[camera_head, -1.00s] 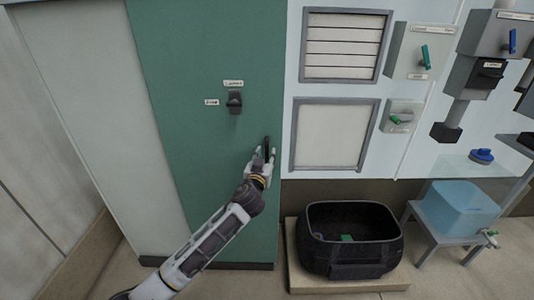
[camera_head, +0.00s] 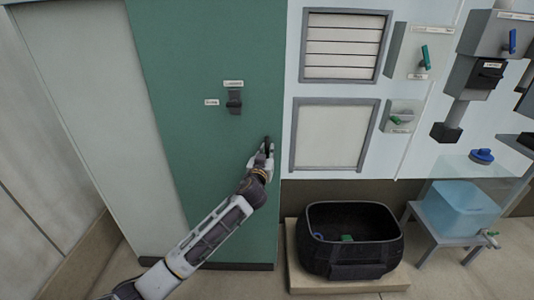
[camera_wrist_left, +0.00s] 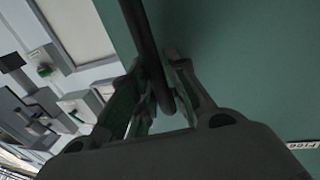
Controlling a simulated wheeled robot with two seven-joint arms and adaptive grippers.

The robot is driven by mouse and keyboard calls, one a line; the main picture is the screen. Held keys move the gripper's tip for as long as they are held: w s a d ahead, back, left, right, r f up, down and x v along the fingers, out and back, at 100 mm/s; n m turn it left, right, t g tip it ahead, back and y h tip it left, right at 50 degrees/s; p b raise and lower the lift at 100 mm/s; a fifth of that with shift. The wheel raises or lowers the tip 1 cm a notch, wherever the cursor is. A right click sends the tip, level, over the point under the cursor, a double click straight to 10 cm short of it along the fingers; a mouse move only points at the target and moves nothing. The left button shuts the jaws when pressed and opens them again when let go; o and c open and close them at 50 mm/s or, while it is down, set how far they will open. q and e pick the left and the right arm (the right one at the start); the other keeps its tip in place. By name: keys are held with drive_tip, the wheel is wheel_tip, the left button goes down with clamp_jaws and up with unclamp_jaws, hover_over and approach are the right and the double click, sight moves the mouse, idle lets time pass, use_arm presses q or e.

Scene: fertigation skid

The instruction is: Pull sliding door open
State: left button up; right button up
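The green sliding door (camera_head: 215,55) stands upright left of the white equipment wall, its right edge against that wall. A dark vertical bar handle (camera_head: 267,145) sits near the door's right edge; it also shows in the left wrist view (camera_wrist_left: 147,40). My left gripper (camera_head: 263,155) is at the handle, with the bar between its two fingers (camera_wrist_left: 158,75). The fingers look closed around the bar, though their contact is partly hidden. My right gripper is in neither view.
A dark latch (camera_head: 234,102) with small labels sits on the door. A pale panel (camera_head: 95,110) lies left of it. A black open crate (camera_head: 350,265) on a low platform and a blue tank (camera_head: 460,207) on a stand are at the right.

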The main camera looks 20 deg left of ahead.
use_arm(q)
clamp_jaws()
drive_tip(key=shift+a, duration=0.1)
